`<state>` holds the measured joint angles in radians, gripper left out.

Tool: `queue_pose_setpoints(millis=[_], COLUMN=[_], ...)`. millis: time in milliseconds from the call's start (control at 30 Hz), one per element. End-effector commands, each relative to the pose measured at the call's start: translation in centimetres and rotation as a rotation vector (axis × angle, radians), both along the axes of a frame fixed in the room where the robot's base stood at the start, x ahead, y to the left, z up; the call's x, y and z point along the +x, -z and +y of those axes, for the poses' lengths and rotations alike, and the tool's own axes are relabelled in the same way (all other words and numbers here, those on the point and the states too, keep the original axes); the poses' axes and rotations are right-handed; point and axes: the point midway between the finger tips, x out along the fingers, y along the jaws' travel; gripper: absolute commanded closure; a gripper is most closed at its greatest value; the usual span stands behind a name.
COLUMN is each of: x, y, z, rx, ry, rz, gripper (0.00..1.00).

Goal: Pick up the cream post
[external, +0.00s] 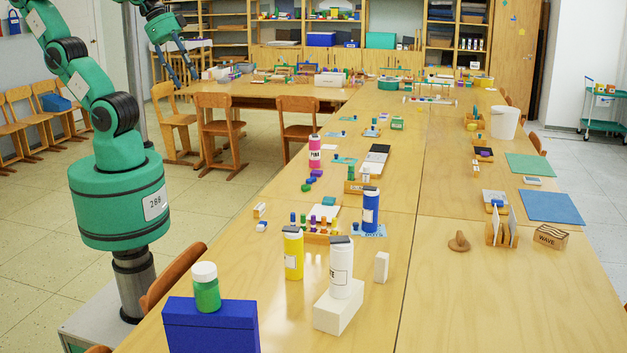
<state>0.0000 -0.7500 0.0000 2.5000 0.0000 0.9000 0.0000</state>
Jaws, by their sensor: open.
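The cream post (382,267) is a small, pale upright block on the near part of the long wooden table. It stands apart, to the right of a white bottle (341,270) that rests on a larger white block (338,311). My gripper (185,81) is high at the upper left of the external view, far from the post. It is open with nothing between its fingers. The post's front and side faces show, with nothing covering it.
A yellow bottle (293,254), a blue bottle (370,211) and a green bottle (206,290) on a blue box (211,327) stand nearby. A wooden knob (459,242) and card holder (502,231) lie right.

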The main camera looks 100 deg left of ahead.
Motion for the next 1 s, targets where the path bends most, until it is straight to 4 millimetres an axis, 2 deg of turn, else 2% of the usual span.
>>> queue_pose_setpoints(millis=[567,767,1000], x=[0.6,2.8,7.5], y=[-0.4,-1.6,-3.5], z=[0.0,-0.2,-0.6], rx=[0.000,0.001,0.003], ry=[0.002,0.008,0.021], rz=[0.004,0.022,0.058], gripper=[0.53,0.53,0.53])
